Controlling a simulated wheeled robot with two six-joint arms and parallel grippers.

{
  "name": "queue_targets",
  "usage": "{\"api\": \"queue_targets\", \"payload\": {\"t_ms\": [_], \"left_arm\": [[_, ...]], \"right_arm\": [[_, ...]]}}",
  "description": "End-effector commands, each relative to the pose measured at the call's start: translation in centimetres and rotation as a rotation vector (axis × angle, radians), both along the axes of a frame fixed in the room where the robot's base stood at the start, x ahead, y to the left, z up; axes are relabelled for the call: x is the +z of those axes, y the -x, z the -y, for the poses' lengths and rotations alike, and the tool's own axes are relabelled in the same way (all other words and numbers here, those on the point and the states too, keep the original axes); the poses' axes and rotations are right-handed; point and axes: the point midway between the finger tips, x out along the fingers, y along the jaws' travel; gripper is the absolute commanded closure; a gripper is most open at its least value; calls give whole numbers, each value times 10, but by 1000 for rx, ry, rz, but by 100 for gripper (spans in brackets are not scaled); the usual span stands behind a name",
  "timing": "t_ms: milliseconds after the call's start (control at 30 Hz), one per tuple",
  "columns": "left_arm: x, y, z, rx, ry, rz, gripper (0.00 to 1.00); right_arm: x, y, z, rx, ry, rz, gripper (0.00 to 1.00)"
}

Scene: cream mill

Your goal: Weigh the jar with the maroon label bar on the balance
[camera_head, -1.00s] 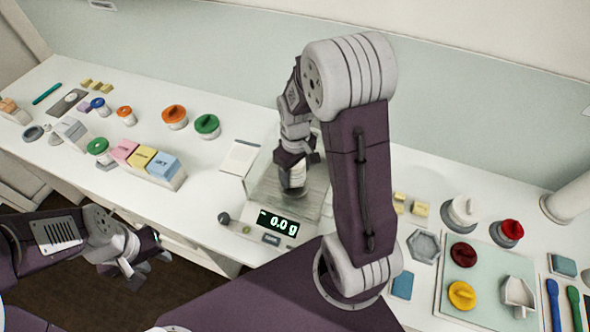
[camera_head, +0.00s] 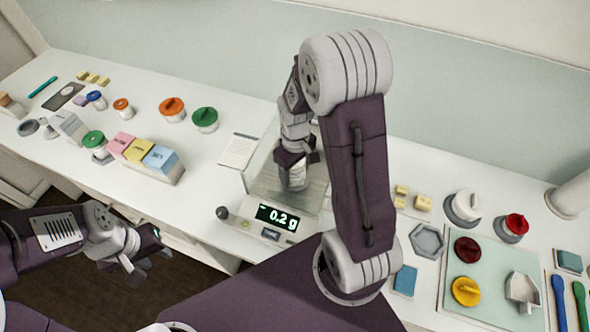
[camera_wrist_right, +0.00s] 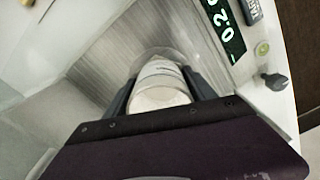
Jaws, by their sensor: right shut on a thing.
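The balance (camera_head: 262,233) stands mid-table with clear walls around its pan, and its display (camera_head: 277,217) reads 0.2 g. My right gripper (camera_head: 296,172) reaches down inside the walls, shut on a pale jar (camera_head: 296,184). In the right wrist view the jar (camera_wrist_right: 160,88) sits between the two fingers, low over or touching the grey pan (camera_wrist_right: 110,50); I cannot tell which. Its label bar is hidden, so its colour cannot be read. My left gripper (camera_head: 146,262) is open and empty in front of the table's edge.
Left of the balance are a white card (camera_head: 238,150), pink, yellow and blue blocks (camera_head: 140,153), and several lidded jars. To the right are a hexagonal dish (camera_head: 427,241) and a pale green mat (camera_head: 490,285) with lids and a scoop (camera_head: 522,288).

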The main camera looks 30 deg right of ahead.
Motion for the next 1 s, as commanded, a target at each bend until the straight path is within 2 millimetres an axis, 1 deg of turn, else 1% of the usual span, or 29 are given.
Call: {"api": "queue_targets", "payload": {"t_ms": [67, 100, 133, 167, 433, 533, 567, 800, 900, 1000], "left_arm": [[0, 0, 0, 0, 0, 0, 64], [0, 0, 0, 0, 0, 0, 64], [0, 0, 0, 0, 0, 0, 64], [0, 0, 0, 0, 0, 0, 64], [0, 0, 0, 0, 0, 0, 64], [0, 0, 0, 0, 0, 0, 64], [0, 0, 0, 0, 0, 0, 64], [-2, 0, 0, 0, 0, 0, 64], [-2, 0, 0, 0, 0, 0, 64], [-2, 0, 0, 0, 0, 0, 64]], "right_arm": [[0, 0, 0, 0, 0, 0, 76], [0, 0, 0, 0, 0, 0, 25], [0, 0, 0, 0, 0, 0, 17], [0, 0, 0, 0, 0, 0, 11], [0, 0, 0, 0, 0, 1, 11], [7, -1, 0, 0, 1, 4, 11], [11, -1, 0, 0, 1, 4, 11], [64, -2, 1, 0, 1, 7, 11], [80, -1, 1, 0, 0, 5, 11], [89, -1, 1, 0, 0, 2, 11]]}}
